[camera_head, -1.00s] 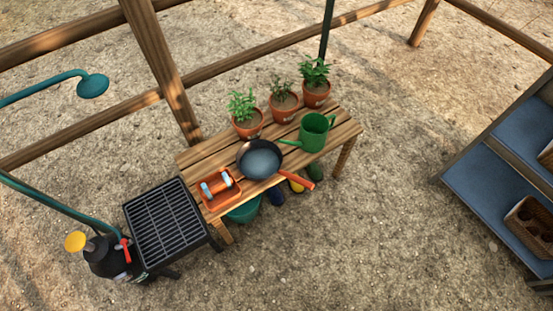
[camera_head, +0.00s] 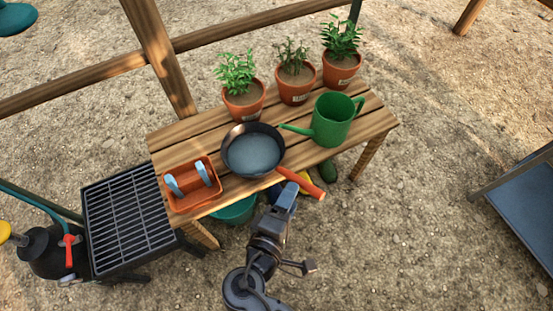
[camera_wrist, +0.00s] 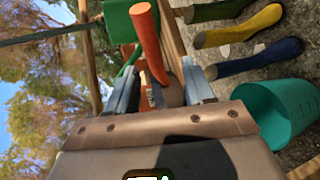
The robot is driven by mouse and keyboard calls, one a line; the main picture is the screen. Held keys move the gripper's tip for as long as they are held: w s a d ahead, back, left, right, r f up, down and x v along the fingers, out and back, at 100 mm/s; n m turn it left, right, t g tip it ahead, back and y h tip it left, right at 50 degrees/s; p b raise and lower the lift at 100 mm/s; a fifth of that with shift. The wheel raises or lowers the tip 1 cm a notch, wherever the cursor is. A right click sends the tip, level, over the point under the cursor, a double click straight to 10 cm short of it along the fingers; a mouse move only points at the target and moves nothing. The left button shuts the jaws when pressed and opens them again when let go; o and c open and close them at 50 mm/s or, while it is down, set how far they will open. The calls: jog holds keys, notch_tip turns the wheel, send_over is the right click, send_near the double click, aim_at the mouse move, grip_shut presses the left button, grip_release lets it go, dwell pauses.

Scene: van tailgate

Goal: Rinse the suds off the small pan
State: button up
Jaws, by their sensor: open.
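The small pan (camera_head: 252,151) sits on the wooden slatted table, dark-rimmed with a pale blue-grey layer inside. Its orange handle (camera_head: 299,182) sticks out past the table's front edge. My gripper (camera_head: 287,190) is in front of that edge, just left of the handle's end. In the wrist view my gripper (camera_wrist: 160,85) has its two fingers apart, and the orange handle (camera_wrist: 148,42) shows beyond and between them. I cannot tell whether a finger touches it. The shower head (camera_head: 15,18) is at the top left, partly cut off.
A green watering can (camera_head: 333,120) stands right of the pan, its spout near the rim. Potted plants line the back. An orange tray (camera_head: 191,186) is left. A black grate (camera_head: 128,224) and pump sprayer (camera_head: 52,250) are farther left. A teal bucket (camera_wrist: 276,115) and boots stand below.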

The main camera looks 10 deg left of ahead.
jog(key=w+f+b, duration=0.1)
jog(key=w+b, duration=0.1)
jog(key=w, duration=0.6)
jog(key=shift+d+f, duration=0.3)
jog(key=shift+d, duration=0.15)
jog(key=shift+c, duration=0.3)
grip_shut()
